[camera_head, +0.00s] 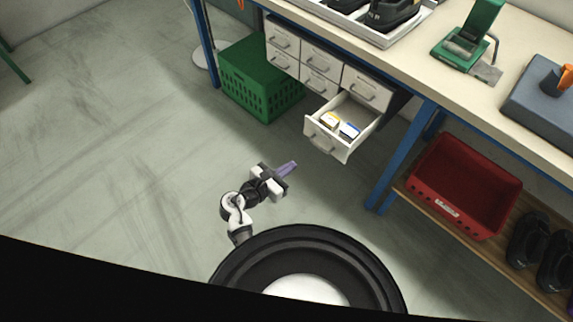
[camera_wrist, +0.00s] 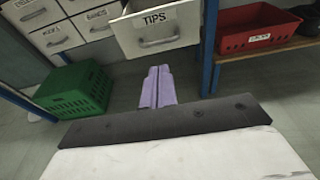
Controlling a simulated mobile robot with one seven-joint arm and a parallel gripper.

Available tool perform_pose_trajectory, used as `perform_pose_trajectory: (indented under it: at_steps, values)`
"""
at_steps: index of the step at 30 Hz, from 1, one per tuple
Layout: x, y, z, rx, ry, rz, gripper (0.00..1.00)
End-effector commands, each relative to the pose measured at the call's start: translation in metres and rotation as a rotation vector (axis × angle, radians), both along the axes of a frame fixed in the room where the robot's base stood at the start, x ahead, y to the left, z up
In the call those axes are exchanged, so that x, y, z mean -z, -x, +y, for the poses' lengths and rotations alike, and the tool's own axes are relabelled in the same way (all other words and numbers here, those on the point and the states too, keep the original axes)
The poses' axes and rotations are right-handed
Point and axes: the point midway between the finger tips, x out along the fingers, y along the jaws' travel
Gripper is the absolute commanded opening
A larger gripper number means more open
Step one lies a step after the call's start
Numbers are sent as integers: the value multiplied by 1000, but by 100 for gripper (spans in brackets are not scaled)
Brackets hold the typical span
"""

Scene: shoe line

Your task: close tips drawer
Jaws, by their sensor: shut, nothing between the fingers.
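The tips drawer (camera_head: 334,137) is pulled open at the bottom right of a small white drawer cabinet under the workbench, with small boxes (camera_head: 338,125) inside. In the wrist view its front (camera_wrist: 158,32) shows the label TIPS and a grey handle (camera_wrist: 160,41). My gripper (camera_head: 289,168) is shut and empty, its purple fingers together. It is in front of the open drawer, lower and to the left of it in the head view, and apart from it. In the wrist view the fingers (camera_wrist: 157,87) point toward the drawer, just below its front.
Other drawers (camera_head: 319,62) of the cabinet are shut. A green crate (camera_head: 262,85) stands on the floor left of the cabinet. A blue bench leg (camera_head: 400,160) and a red bin (camera_head: 463,185) on a low shelf are to the right. The floor before the drawer is clear.

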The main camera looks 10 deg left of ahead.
Motion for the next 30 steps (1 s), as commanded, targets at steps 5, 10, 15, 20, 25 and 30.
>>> perform_pose_trajectory:
  at_steps: [5,10,15,20,25,30]
  values:
    - [6,-32,-24,2,-1,-2,0]
    - [13,-59,-44,2,-3,-2,0]
    - [19,-77,-57,0,-3,-2,0]
    - [22,-85,-63,-2,-4,-2,0]
    - [22,-86,-63,-2,-5,-3,0]
    - [22,-86,-63,-2,-5,-3,0]
